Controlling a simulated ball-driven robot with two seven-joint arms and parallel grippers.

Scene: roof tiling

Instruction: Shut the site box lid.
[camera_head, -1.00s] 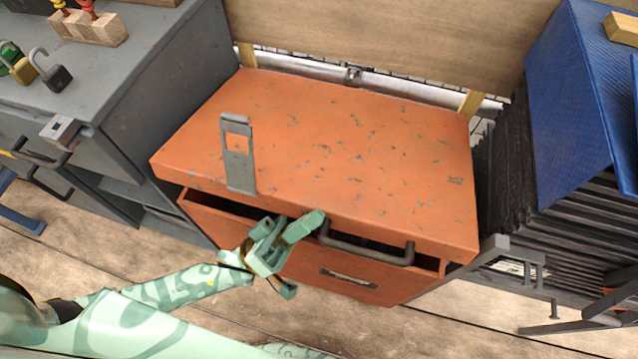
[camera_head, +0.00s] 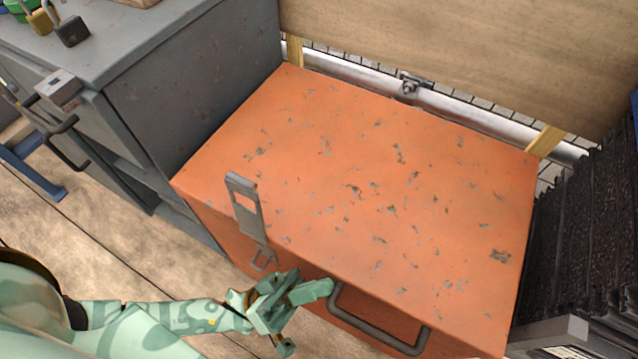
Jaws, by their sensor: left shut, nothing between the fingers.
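The orange site box (camera_head: 245,245) stands in the middle of the view. Its scuffed orange lid (camera_head: 360,185) lies flat over the body, and no dark gap shows along the visible front edge. A grey hasp (camera_head: 246,208) sits at the lid's front left and hangs over the edge above a small metal staple (camera_head: 263,260). A dark bar handle (camera_head: 375,330) is at the front edge. My left gripper (camera_head: 325,290) is shut and empty, at the front edge just left of the handle; whether it touches the lid I cannot tell. My right gripper is not in view.
A grey cabinet (camera_head: 190,80) with padlocks (camera_head: 70,30) on top stands at left. Stacked dark sheets (camera_head: 585,230) stand close on the right. A wooden board (camera_head: 470,60) and metal pipe (camera_head: 450,105) are behind. Plank floor (camera_head: 120,235) is clear at front left.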

